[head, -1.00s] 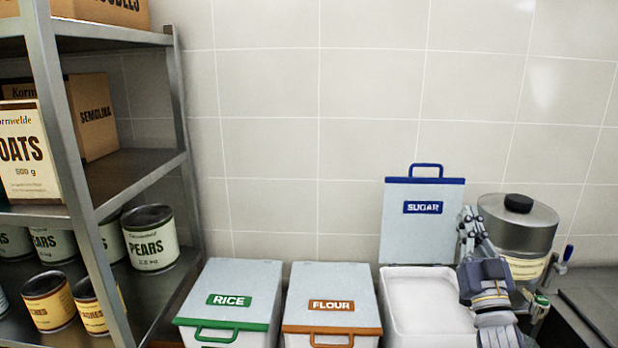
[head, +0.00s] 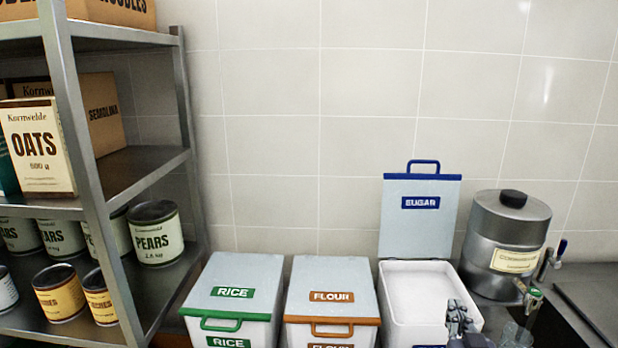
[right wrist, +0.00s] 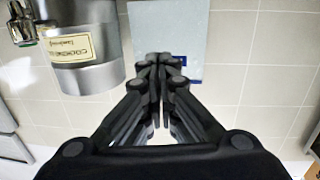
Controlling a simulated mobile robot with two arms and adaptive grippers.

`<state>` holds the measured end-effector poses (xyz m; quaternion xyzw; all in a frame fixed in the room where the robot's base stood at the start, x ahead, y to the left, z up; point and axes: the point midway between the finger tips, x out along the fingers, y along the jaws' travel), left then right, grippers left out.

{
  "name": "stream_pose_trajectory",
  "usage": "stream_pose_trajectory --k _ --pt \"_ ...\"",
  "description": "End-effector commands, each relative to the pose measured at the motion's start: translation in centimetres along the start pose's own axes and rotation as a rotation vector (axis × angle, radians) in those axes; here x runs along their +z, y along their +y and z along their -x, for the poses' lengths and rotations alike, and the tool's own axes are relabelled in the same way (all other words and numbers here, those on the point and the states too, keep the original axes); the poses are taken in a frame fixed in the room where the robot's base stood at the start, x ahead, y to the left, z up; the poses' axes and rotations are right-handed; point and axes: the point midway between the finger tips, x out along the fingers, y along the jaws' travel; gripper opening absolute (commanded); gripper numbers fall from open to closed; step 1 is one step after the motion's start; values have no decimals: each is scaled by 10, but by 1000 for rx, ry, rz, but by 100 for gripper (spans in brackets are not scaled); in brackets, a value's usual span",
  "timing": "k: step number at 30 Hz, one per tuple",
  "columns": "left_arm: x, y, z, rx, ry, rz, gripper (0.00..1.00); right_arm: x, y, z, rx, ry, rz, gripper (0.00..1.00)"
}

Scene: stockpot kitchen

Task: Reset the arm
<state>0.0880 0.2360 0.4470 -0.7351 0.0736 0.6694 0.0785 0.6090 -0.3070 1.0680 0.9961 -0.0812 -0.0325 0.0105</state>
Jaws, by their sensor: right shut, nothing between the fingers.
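My right gripper (head: 460,318) is low at the bottom edge of the head view, in front of the open sugar bin (head: 418,268). Its fingers are together with nothing between them. In the right wrist view the gripper (right wrist: 160,62) points toward the bin's raised grey lid (right wrist: 165,25), with the fingertips overlapping the lid's lower part in the picture. The sugar lid (head: 418,225) stands upright against the wall, and white sugar fills the bin. My left gripper is not in view.
Closed rice (head: 233,275) and flour (head: 331,280) bins stand left of the sugar bin. A steel drum with a tap (head: 508,240) stands to its right, by a sink (head: 555,325). A metal shelf (head: 150,170) with boxes and cans fills the left side.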

Motion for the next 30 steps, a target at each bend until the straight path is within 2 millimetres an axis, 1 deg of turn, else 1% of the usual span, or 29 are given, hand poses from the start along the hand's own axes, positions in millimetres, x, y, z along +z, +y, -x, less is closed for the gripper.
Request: stream_pose_trajectory --k 1,2,3,5,6,8,9,11,12,14,15,20,21,23,24,30 --pt "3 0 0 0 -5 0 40 31 -5 20 -3 -106 13 0" --pt "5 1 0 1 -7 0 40 49 -8 33 -6 -171 23 0" --pt "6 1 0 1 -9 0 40 72 -12 52 -14 -259 36 0" --pt "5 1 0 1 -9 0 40 103 -19 83 -29 -391 59 0" --pt "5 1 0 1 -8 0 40 122 -23 106 -43 -477 74 0" --pt "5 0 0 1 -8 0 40 146 -28 139 -67 -595 97 0" --pt "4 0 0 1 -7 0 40 158 -32 159 -84 -664 110 0" --pt "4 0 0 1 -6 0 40 174 -36 187 -108 -756 129 0" --pt "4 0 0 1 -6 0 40 182 -38 205 -125 -809 140 0" --pt "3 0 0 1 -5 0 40 191 -41 229 -149 -882 156 0" --pt "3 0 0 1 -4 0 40 197 -43 245 -166 -928 165 0" --pt "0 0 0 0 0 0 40 211 -49 301 -229 -1086 199 0" --pt "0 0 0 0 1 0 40 213 -50 315 -246 -1123 207 0" --pt "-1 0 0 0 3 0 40 215 -52 335 -270 -1175 218 0" --pt "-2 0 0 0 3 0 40 222 -52 336 -275 -1189 223 0" --pt "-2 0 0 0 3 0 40 266 -56 322 -273 -1202 224 0"
